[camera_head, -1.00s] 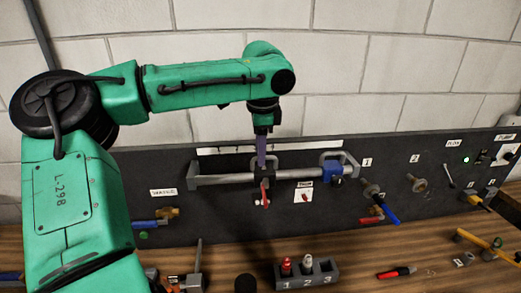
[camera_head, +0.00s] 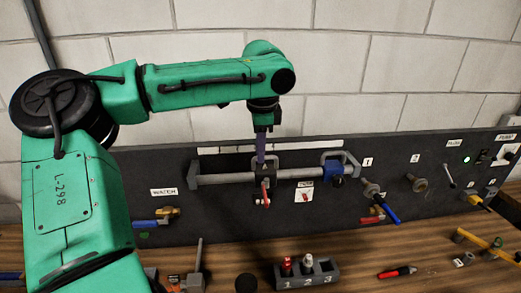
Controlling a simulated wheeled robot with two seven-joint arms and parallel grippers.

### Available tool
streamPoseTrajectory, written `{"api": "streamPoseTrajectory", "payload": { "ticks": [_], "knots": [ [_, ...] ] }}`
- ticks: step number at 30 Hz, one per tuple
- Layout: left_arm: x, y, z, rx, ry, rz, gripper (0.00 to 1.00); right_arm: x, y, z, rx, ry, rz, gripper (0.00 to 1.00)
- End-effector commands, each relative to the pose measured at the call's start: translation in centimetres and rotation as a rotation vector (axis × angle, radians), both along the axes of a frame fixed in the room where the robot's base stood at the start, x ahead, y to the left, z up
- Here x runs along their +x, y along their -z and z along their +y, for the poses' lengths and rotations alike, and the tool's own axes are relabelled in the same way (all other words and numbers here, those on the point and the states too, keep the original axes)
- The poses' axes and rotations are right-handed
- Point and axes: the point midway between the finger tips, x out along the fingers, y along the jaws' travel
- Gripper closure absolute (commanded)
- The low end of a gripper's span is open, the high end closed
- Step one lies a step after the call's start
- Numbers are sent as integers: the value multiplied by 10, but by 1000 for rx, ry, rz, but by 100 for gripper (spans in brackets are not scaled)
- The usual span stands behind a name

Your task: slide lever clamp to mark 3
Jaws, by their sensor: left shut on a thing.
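The lever clamp (camera_head: 265,188), a dark block with a red lever hanging down, sits on a grey horizontal rail (camera_head: 225,179) on the dark panel. My left gripper (camera_head: 261,164) reaches down from above with its purple fingers at the clamp's top, and it is shut on the clamp. The fingers partly hide the clamp's upper part. A white strip (camera_head: 310,145) runs above the rail; any marks on it are too small to read. My right gripper is not in view.
A blue piece (camera_head: 337,181) sits near the rail's right bracket. Valves with blue and red handles (camera_head: 383,205) stick out further right. A numbered block (camera_head: 307,274) with small bottles stands on the wooden bench below. A red pen-like tool (camera_head: 397,272) lies to its right.

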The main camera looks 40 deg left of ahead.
Motion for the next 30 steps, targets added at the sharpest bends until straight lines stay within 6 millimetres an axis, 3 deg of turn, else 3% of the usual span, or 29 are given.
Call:
{"api": "streamPoseTrajectory", "payload": {
  "ticks": [18, 24, 30],
  "knots": [
    [0, -1, 0, -1, 1, -4, 100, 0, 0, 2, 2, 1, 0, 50],
    [-13, -1, 10, -1, 1, -4, 100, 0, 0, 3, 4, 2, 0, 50],
    [-14, -1, 11, 3, 0, 0, 100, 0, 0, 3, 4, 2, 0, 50]
  ]
}}
